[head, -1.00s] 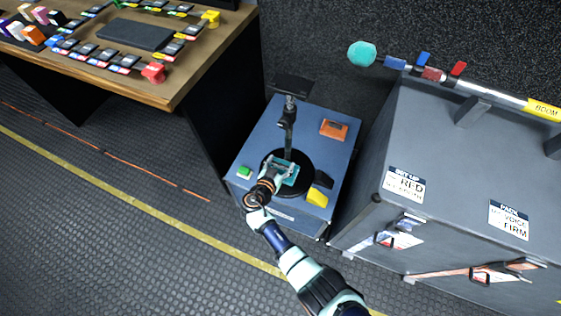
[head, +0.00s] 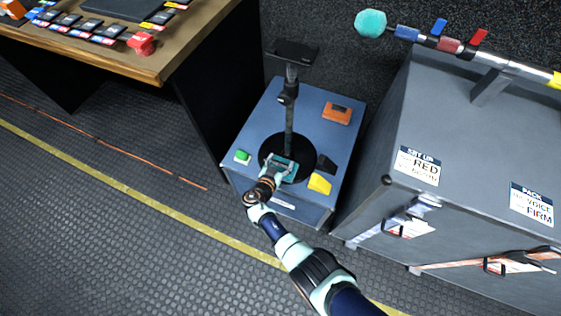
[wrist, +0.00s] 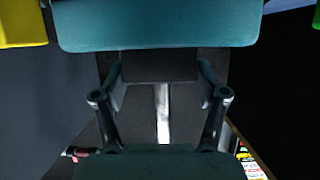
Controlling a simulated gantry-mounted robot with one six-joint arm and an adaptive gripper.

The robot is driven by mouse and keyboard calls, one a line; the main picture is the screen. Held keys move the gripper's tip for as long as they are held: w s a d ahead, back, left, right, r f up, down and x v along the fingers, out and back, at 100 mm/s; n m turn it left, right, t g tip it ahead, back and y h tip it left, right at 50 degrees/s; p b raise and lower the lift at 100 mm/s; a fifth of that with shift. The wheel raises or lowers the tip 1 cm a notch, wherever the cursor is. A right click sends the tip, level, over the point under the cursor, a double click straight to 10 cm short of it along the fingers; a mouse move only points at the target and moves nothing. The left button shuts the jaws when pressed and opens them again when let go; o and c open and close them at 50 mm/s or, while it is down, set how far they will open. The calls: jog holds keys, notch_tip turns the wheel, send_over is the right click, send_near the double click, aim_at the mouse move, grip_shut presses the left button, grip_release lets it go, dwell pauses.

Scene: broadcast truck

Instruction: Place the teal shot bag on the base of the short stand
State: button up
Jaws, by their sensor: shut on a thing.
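The teal shot bag (head: 291,174) is over the front part of the short stand's round black base (head: 308,153). I cannot tell for sure whether the bag rests on the base or is just above it. The stand's dark pole (head: 290,110) rises behind the bag to a flat black top (head: 293,52). My gripper (head: 281,163) is shut on the bag and partly hides it. In the wrist view the bag (wrist: 160,25) fills the top, with my gripper's fingers (wrist: 160,80) below it.
The stand is on a blue-grey case (head: 262,112). Around its base lie an orange item (head: 337,113), a black wedge (head: 327,165), a yellow item (head: 319,184) and a green item (head: 242,157). A larger grey case (head: 470,120) stands at right, a wooden desk (head: 185,45) at left.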

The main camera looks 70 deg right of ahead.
jog(key=shift+r, duration=0.15)
jog(key=o, duration=1.8)
jog(key=shift+f, duration=0.2)
jog(key=p+v, duration=0.5)
jog(key=v, duration=0.7)
